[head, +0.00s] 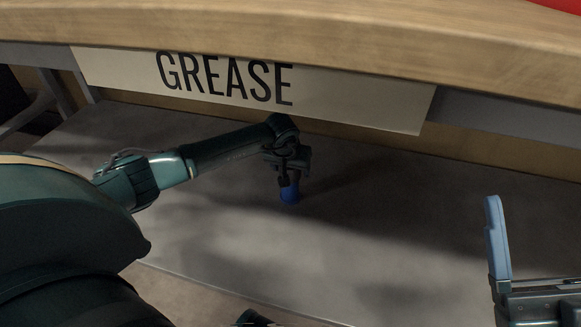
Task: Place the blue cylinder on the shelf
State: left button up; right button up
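The blue cylinder (290,194) is small and roughly upright at the grey lower shelf (200,240), under the wooden top. My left arm reaches in from the left, and my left gripper (289,181) points down with its fingers around the cylinder's upper part. It looks shut on the cylinder. The fingers hide the cylinder's top, and I cannot tell whether its base touches the shelf surface. My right gripper (540,240) is at the lower right, with one light blue finger showing upright. Its other finger is outside the picture; the space beside the visible finger is empty, so it looks open.
A wooden tabletop (330,38) overhangs the shelf. A white sign reading GREASE (345,103) hangs below its edge, close above my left wrist. A red object (560,4) shows at the top right. The shelf right of the cylinder is clear.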

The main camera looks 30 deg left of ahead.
pick_arm(q)
jog(key=shift+o, duration=0.7)
jog(key=shift+r, duration=0.1)
jog(key=shift+r+p, duration=0.3)
jog(key=shift+p, duration=0.05)
jog(key=p+v, duration=0.5)
jog(key=v, duration=0.6)
jog(key=shift+s+r, duration=0.2)
jog(key=shift+r, duration=0.05)
pick_arm(e)
notch_tip(320, 180, down, 7)
jog(key=m+g+h, duration=0.2)
jog(key=m+h, duration=0.4)
jog(key=shift+s+a, duration=0.3)
jog(key=shift+s, duration=0.1)
